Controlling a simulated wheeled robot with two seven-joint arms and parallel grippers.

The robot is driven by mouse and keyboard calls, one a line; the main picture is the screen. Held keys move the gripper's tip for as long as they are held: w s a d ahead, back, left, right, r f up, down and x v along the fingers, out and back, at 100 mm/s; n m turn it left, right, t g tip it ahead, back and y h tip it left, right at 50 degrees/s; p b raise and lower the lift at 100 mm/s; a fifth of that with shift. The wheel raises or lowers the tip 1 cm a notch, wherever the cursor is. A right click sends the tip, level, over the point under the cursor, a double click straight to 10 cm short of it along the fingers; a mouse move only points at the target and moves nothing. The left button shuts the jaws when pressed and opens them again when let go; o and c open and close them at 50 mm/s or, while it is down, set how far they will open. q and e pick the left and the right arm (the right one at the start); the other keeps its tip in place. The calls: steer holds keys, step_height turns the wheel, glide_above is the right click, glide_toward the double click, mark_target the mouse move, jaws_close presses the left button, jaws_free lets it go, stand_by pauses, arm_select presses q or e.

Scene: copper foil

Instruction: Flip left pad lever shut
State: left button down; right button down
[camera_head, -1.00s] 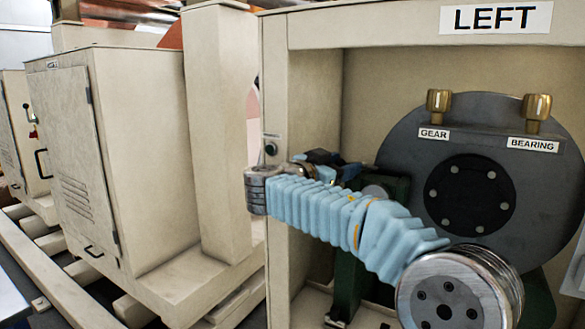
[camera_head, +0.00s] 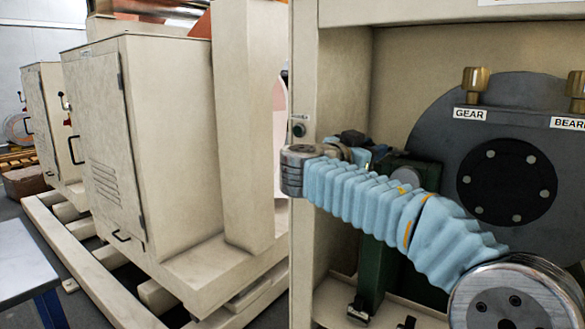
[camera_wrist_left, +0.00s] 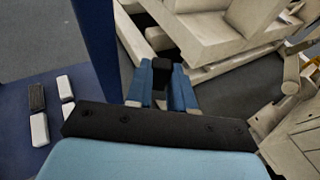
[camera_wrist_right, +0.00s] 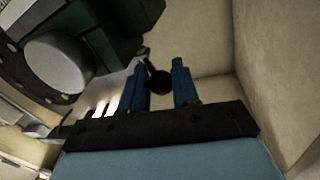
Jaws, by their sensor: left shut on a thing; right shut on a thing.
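My right arm reaches from the lower right into the open cream housing (camera_head: 345,90) in the head view. My right gripper (camera_head: 362,150) is there, small and partly hidden by its wrist. My left gripper (camera_wrist_left: 161,88) shows only in the left wrist view, shut on a dark block (camera_wrist_left: 161,76) above the floor, beside the machine frame.
A dark round plate (camera_head: 430,130) labelled GEAR stands inside the housing, with brass knobs on top. Dark green machinery (camera_wrist_right: 115,30) and a pale cylinder (camera_wrist_right: 58,65) lie close to the right gripper. Small white and dark blocks (camera_wrist_left: 40,128) lie on a blue surface (camera_wrist_left: 50,150).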

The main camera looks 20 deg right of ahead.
steer(key=c, duration=0.9)
jaws_free()
steer(key=shift+d, duration=0.1)
steer(key=shift+s+a, duration=0.2)
steer(key=shift+a, duration=0.2)
steer(key=b+v, duration=0.1)
steer(key=v, duration=1)
steer(key=shift+a+b, duration=0.15)
steer(key=shift+b, duration=0.2)
